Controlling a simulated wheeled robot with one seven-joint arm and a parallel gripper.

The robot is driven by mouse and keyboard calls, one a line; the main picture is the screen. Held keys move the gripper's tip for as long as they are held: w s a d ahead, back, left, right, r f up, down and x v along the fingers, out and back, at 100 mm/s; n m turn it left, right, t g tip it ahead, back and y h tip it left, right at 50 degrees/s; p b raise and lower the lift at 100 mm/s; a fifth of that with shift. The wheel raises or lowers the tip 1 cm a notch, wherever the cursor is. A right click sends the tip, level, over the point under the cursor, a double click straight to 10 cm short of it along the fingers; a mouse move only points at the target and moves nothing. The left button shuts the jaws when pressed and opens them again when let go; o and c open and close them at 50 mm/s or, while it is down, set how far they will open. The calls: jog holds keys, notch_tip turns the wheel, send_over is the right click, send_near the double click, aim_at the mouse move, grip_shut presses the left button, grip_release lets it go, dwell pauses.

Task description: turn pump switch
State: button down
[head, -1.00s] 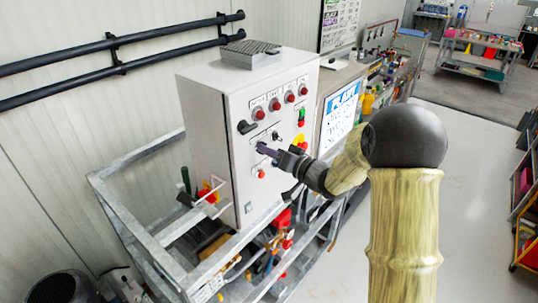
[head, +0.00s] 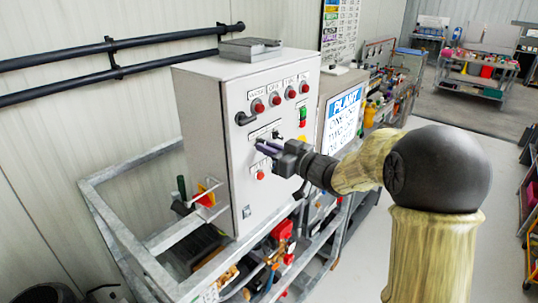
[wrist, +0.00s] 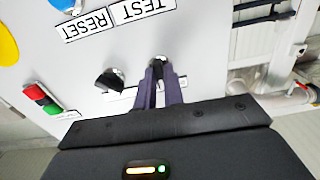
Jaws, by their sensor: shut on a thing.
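The pump control box is a white cabinet (head: 205,150) with a panel of lamps and switches in the head view. My gripper (head: 264,147) is at the middle of its front face. In the wrist view, my gripper (wrist: 160,88) has its two dark purple fingers closed around a small switch knob (wrist: 157,64) on the white panel. The fingers hide most of the knob, so its angle cannot be told. A second black switch knob (wrist: 110,80) sits just to the left, apart from the fingers. White label strips lie by both knobs.
A red-green button (wrist: 42,98) sits left of the knobs. A metal frame (head: 125,240) surrounds the box's base. Open floor lies to the right.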

dwell(0.4)
jog(key=c, duration=1.5)
grip_release()
jog(key=b+v, duration=0.4)
jog(key=v, duration=1.3)
jog(key=shift+s+b, duration=0.2)
jog(key=shift+b, duration=0.1)
jog(key=shift+d, duration=0.15)
